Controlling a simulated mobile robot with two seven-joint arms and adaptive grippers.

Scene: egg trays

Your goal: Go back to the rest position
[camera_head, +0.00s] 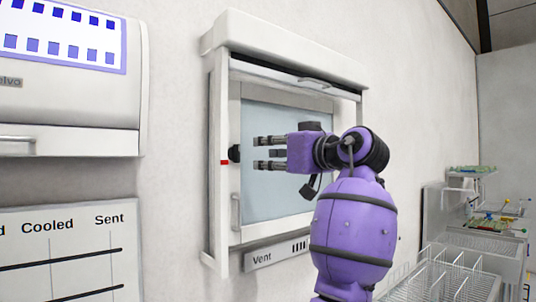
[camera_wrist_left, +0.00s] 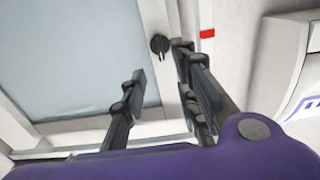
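My left gripper (camera_head: 259,153) is purple with dark fingers and reaches in front of a white wall cabinet with a glass pane (camera_head: 285,195). Its fingers point left, are apart and hold nothing. A small black knob (camera_head: 234,153) on the cabinet's left frame lies just beyond the fingertips, with a gap to them in the head view. In the left wrist view the gripper (camera_wrist_left: 160,62) is also open, and the knob (camera_wrist_left: 160,45) shows near the fingertips; I cannot tell there whether they touch. My right gripper is not in view.
A label reading Vent (camera_head: 276,254) sits below the cabinet. A red mark (camera_head: 225,162) is on its left frame. A white box (camera_head: 70,110) and a board with Cooled and Sent columns (camera_head: 70,250) are at left. Wire racks (camera_head: 450,275) stand at lower right.

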